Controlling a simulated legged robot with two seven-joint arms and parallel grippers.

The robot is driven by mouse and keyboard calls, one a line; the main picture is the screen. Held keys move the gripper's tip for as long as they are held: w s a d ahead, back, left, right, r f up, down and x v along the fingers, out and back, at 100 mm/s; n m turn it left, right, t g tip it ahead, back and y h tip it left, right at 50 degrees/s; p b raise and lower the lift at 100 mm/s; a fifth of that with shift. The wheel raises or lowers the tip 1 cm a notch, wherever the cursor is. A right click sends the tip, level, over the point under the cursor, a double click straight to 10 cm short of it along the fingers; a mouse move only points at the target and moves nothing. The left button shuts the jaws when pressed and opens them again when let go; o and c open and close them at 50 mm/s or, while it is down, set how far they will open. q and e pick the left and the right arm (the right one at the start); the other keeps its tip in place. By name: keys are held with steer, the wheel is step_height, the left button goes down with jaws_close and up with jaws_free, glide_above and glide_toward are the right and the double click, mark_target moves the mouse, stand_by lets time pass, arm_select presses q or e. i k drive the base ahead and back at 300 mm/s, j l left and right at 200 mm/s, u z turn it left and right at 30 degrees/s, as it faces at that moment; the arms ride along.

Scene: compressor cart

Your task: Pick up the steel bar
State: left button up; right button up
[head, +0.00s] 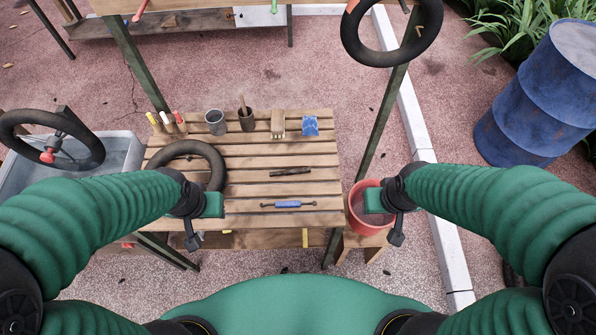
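A short dark bar (290,171), which looks like the steel bar, lies flat on the slatted wooden table (240,190). Nearer me lies a thin tool with a blue middle and dark ends (288,205); I cannot tell its material. My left gripper (203,220) is over the table's near left corner, left of both items and apart from them. My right gripper (388,222) is right of the table, in front of a red bucket (359,214). Neither gripper appears to hold anything. Their fingers are too small and overlapped to tell how far they are open.
A black tyre (205,152) lies on the table's left side. Cups, handled tools, a brush (278,123) and a blue item (310,125) line the back. A water tub (110,160) stands left, a blue barrel (545,95) right. Another tyre (428,35) hangs by a post.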

mark_target(292, 171)
steer(key=i+j+u, duration=0.3)
steer(key=j, duration=0.15)
steer(key=i+j+u, duration=0.3)
steer(key=i+j, duration=0.05)
